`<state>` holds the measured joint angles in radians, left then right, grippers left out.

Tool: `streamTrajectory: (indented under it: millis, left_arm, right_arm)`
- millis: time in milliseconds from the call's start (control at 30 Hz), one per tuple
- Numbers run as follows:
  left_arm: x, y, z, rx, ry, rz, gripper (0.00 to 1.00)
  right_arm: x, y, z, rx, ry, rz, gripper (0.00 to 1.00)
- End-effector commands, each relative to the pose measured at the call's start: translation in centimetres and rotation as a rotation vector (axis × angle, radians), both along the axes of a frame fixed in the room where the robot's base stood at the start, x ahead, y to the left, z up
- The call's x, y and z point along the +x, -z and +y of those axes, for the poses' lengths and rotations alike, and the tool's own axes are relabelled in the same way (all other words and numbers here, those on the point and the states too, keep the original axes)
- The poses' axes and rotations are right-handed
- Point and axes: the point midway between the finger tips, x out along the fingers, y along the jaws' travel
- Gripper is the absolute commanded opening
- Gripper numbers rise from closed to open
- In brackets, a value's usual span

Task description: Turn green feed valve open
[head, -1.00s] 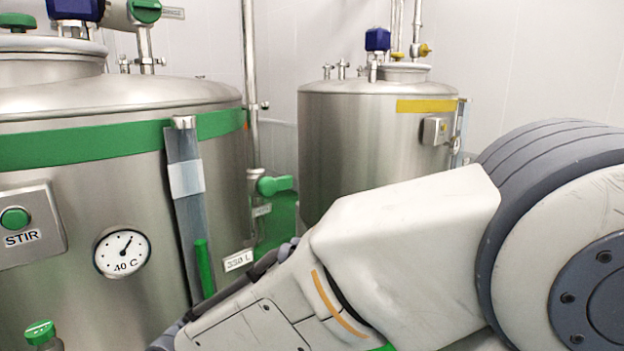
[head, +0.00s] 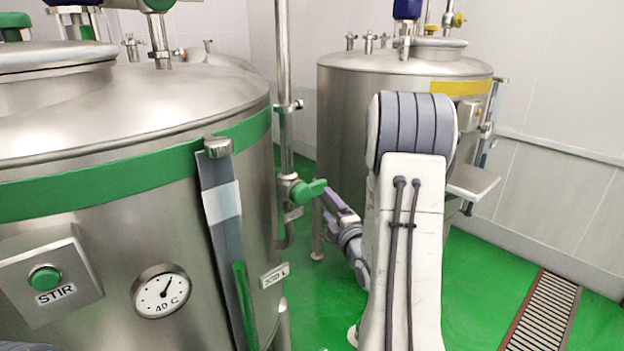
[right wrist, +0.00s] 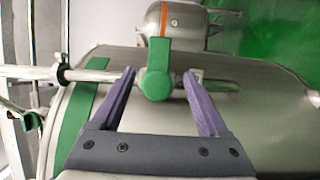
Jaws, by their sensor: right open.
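The green feed valve (head: 308,190) sits on a vertical steel pipe beside the near green-banded tank (head: 110,240). Its handle points right in the head view. My right gripper (head: 330,202) is just right of the handle, with its purple fingers reaching toward it. In the right wrist view the green handle (right wrist: 156,66) shows in the gap between the open fingertips of the right gripper (right wrist: 160,74). I see no finger pressed on it. My left gripper is not in view.
A yellow-banded tank (head: 340,110) stands behind my right arm. The near tank carries a STIR button box (head: 50,290), a dial gauge (head: 161,291) and a level tube (head: 228,240). Green floor with a drain grate (head: 540,312) is open at the right.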

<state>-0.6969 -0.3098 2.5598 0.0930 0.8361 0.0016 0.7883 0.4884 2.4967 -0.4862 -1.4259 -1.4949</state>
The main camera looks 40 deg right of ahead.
Motion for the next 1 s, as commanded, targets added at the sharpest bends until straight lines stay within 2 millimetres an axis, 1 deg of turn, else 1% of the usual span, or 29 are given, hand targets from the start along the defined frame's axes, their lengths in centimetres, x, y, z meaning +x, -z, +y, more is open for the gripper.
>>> streamTrajectory:
  millis: [67,167,400,600,733,1000]
  left_arm:
    - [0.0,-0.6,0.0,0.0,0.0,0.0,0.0]
    - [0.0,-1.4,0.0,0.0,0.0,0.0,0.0]
    - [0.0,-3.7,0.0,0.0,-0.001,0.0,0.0]
    - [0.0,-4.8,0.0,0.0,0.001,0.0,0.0]
    - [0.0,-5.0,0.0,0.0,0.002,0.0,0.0]
    - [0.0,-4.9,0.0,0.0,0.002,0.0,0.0]
  right_arm:
    - [0.4,-0.3,-0.7,-0.007,0.006,-0.004,0.78]
    - [1.7,-0.4,-1.2,-0.007,0.006,-0.005,0.78]
    - [6.0,-0.5,-2.7,-0.006,0.008,-0.004,0.78]
    - [8.6,-0.3,-3.4,-0.006,0.007,-0.004,0.78]
    - [9.3,-0.2,-3.6,-0.005,0.008,-0.005,0.78]
    - [9.5,-0.1,-3.6,-0.005,0.007,-0.005,0.78]
